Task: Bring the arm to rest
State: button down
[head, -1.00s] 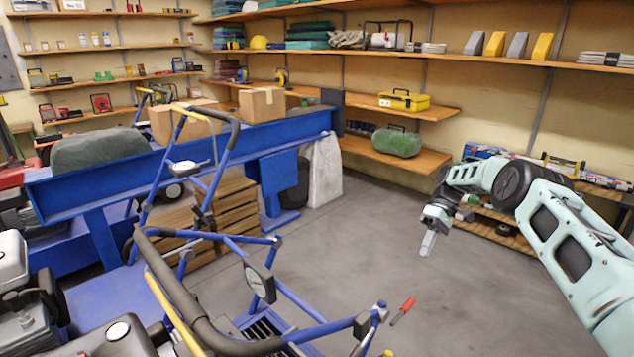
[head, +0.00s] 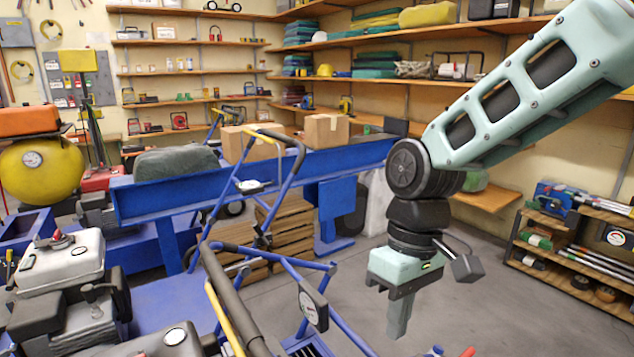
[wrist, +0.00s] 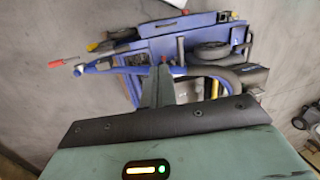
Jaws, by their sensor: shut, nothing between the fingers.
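My gripper (head: 400,314) hangs from my raised, bent arm at the right of the head view, fingers pointing down. Its fingers are together and empty. In the wrist view my gripper (wrist: 158,82) points down over the blue-framed machine (wrist: 185,55), well above the floor. In the head view the handlebars of the blue machine (head: 285,290) stand just left of my gripper, apart from it as far as I can tell.
A blue bench (head: 160,200) carries cardboard boxes (head: 326,130). A low wooden rack (head: 585,262) stands at the right against the wall. Shelves line the back walls. An engine machine (head: 65,280) stands at the left. Grey floor (head: 470,305) is clear right of my gripper.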

jog(key=s+d+t, duration=0.2)
jog(key=s+d, duration=0.1)
jog(key=s, duration=1.1)
notch_tip(320, 180, up, 16)
jog(key=p, duration=1.7)
jog(key=shift+r+h, duration=0.2)
jog(key=shift+h, duration=0.1)
jog(key=shift+d, duration=0.2)
